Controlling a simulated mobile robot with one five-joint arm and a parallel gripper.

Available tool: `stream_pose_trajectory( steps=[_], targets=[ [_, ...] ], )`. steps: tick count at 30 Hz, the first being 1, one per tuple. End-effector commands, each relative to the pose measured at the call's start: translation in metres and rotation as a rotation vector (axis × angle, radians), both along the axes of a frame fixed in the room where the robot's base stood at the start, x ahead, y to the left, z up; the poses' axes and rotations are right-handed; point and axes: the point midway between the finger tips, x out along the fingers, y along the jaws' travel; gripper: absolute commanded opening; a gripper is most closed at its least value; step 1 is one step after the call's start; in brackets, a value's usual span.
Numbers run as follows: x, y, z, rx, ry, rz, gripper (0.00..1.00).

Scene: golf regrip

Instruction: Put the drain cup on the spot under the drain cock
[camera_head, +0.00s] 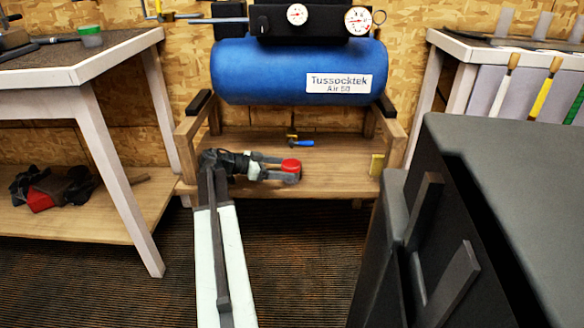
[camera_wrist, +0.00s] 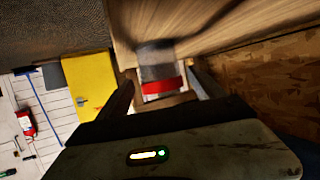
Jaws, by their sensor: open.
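The drain cup, red on top in the head view (camera_head: 291,165), stands on the wooden shelf of the compressor stand. In the wrist view it shows as a grey body with a red band (camera_wrist: 168,86). My gripper (camera_head: 280,169) is open, with its fingers on either side of the cup or just short of it; I cannot tell whether they touch. In the wrist view my gripper (camera_wrist: 163,92) has the cup between its dark fingers. The drain cock (camera_head: 301,142), with a blue lever, is below the tank, behind the cup. No marked spot is clearly visible.
The blue air tank (camera_head: 260,75) hangs above the shelf (camera_head: 335,180), between wooden posts. Workbenches stand left (camera_head: 120,50) and right (camera_head: 455,45). The shelf right of the cup is mostly clear.

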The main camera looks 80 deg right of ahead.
Motion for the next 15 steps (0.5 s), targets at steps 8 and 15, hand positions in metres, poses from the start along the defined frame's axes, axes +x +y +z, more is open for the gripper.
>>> stream_pose_trajectory(
  steps=[8,15],
  targets=[
    [0.051,0.029,0.025,-0.001,0.0,0.002,0.77],
    [0.063,0.036,0.027,-0.001,0.0,-0.001,0.77]
  ],
)
